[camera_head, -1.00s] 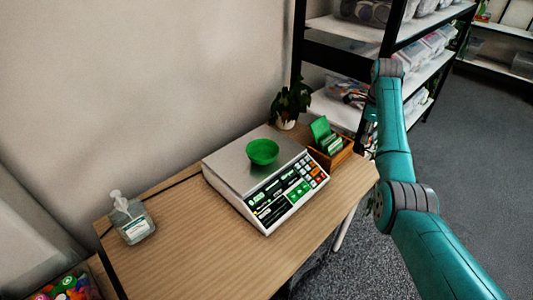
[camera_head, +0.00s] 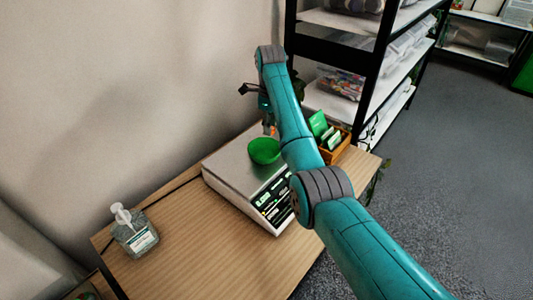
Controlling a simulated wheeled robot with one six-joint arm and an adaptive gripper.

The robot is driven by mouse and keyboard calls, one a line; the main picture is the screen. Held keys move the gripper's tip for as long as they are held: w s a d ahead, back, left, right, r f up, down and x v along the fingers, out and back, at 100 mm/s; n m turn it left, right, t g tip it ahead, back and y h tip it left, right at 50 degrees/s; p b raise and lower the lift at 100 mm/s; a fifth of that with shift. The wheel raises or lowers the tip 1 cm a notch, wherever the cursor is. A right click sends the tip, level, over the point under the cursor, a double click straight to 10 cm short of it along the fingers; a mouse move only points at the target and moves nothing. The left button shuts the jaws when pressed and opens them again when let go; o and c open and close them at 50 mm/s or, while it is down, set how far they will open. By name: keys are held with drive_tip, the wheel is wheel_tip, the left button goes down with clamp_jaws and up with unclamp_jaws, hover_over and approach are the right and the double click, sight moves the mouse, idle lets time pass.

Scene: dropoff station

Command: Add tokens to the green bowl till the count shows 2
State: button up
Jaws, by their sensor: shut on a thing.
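The green bowl (camera_head: 263,150) sits upright on the steel pan of a counting scale (camera_head: 228,167). Its inside is too small to make out any tokens. My gripper (camera_head: 268,129) is just above and behind the bowl, apart from it, partly hidden by my arm. It is shut on a small orange-red token (camera_head: 271,130), which is only just visible. The scale's display panel (camera_head: 268,202) is lit, but its digits are too small to read. My arm covers the right part of the panel and its keys.
A wooden box with green cards (camera_head: 328,135) stands right of the scale. A pump bottle (camera_head: 134,232) stands at the table's left. A black-framed shelf (camera_head: 345,100) rises behind. The wooden table (camera_head: 190,255) is clear in front.

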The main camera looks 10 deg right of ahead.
drive_tip(key=shift+a+f, duration=0.2)
drive_tip(key=shift+a, duration=0.05)
hover_over(268, 155)
drive_tip(key=shift+s+f, duration=0.1)
drive_tip(key=shift+f, duration=2.75)
drive_tip(key=o, duration=0.8)
drive_tip(key=shift+r, duration=0.1)
drive_tip(key=shift+r, duration=3.7)
